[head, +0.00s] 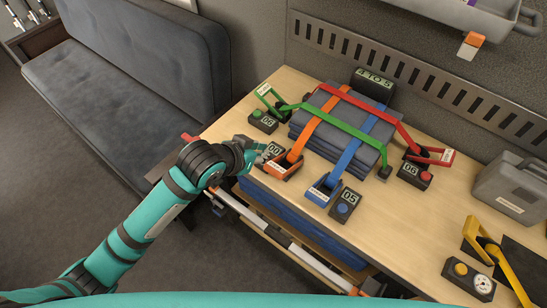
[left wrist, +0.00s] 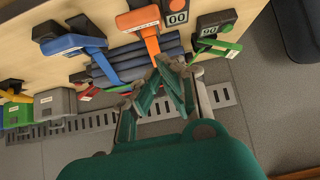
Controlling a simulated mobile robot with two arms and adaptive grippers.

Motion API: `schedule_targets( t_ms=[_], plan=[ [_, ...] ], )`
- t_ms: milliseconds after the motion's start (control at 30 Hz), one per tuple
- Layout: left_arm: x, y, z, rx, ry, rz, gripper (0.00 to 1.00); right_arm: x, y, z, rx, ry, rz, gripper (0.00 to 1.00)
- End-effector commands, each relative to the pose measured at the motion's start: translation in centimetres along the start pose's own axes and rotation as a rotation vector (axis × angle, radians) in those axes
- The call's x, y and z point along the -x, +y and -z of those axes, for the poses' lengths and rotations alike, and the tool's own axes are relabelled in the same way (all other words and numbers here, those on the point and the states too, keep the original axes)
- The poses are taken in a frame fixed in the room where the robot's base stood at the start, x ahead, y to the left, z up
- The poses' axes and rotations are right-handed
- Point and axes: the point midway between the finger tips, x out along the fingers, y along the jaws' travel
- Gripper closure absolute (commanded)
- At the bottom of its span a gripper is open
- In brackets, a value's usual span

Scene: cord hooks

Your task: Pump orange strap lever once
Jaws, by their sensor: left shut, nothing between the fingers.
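The orange strap lever (head: 286,166) sits at the front edge of the wooden bench, and its orange strap (head: 318,119) runs back over a dark folded stack (head: 335,128). In the left wrist view the orange lever (left wrist: 137,18) is near the top. Beside it is a black counter box (head: 272,150) reading 00, also in the left wrist view (left wrist: 177,17). My left gripper (head: 262,153) is shut and empty beside the counter box and the lever. In the left wrist view its fingertips (left wrist: 172,68) show below the orange strap. My right gripper is not in view.
A blue lever (head: 323,189) with a counter (head: 345,203) is to the right. A green lever (head: 266,97) stands behind my gripper and a red lever (head: 434,154) at the right. A grey case (head: 510,190) and yellow clamp (head: 481,240) are further right. A sofa (head: 120,80) is left.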

Motion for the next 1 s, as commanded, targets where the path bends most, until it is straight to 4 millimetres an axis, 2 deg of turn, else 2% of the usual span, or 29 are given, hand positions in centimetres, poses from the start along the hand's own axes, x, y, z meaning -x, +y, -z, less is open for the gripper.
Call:
schedule_targets(
  t_ms=[33, 167, 567, 767, 1000],
  plan=[
    [1.2, 0.6, 1.0, -0.019, 0.010, -0.009, 1.00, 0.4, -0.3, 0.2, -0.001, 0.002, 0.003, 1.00],
    [2.5, 1.4, 1.8, -0.039, 0.017, -0.022, 1.00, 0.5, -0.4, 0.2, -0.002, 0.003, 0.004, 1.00],
    [2.3, 1.6, 1.9, -0.039, 0.018, -0.024, 1.00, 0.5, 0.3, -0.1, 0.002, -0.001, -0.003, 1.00],
    [0.0, 1.6, 2.0, -0.037, 0.016, -0.024, 1.00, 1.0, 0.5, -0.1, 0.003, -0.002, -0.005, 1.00],
    [-5.2, 1.8, 2.1, -0.037, 0.015, -0.024, 1.00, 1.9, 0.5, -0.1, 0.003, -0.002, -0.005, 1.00]
  ],
)
